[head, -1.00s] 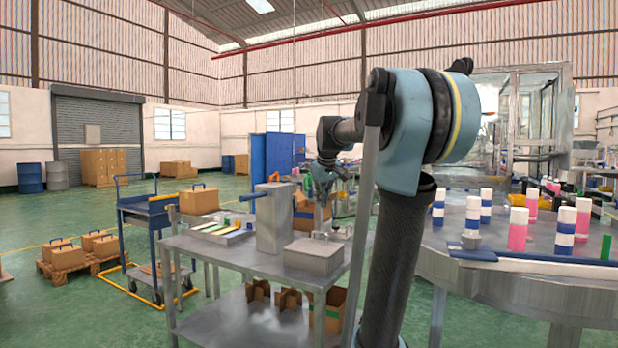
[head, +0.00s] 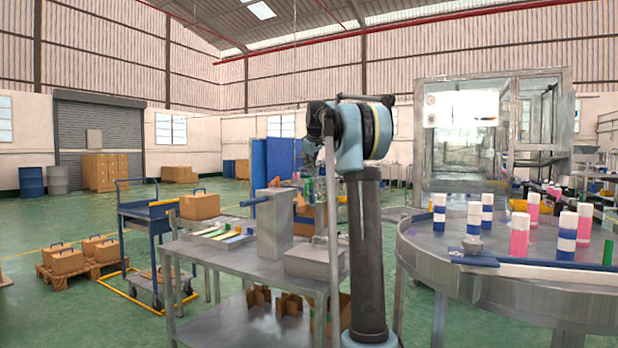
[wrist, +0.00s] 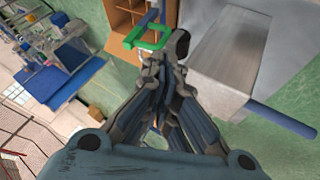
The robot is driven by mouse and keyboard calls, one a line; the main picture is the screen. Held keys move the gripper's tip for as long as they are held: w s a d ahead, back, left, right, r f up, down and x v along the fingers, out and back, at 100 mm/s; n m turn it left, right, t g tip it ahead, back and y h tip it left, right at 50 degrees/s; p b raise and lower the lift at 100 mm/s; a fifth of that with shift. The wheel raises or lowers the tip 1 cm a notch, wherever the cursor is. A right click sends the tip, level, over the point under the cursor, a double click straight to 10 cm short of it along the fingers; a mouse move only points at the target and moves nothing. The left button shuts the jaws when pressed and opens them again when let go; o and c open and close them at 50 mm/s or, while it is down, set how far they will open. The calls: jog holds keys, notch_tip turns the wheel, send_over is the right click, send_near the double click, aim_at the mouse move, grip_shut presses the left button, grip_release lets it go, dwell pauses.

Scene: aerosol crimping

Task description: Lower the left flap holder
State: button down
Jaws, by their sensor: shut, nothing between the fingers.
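A green U-shaped bracket (wrist: 148,38), which looks like a flap holder, is just beyond my fingertips in the wrist view. I cannot tell for sure that it is the left one. It is beside the edge of an open cardboard box (wrist: 122,22), which also shows on the steel table in the head view (head: 307,217). My gripper (wrist: 164,72) is shut and empty, with its fingers pointing toward the bracket. Whether the fingertips touch it is unclear. In the head view my arm hides most of the gripper.
A tall steel block (head: 274,228) with a blue bar (head: 254,200) stands on the table (head: 210,250); in the wrist view a grey steel body (wrist: 228,50) is close right of my fingers. A low steel box (head: 312,262) is in front. A round table (head: 470,290) with bottles is right.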

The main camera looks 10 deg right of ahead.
jog(key=w+d+f, duration=0.2)
jog(key=w+f, duration=0.4)
jog(key=w, duration=0.3)
jog(key=shift+f, duration=0.3)
jog(key=shift+w, duration=0.1)
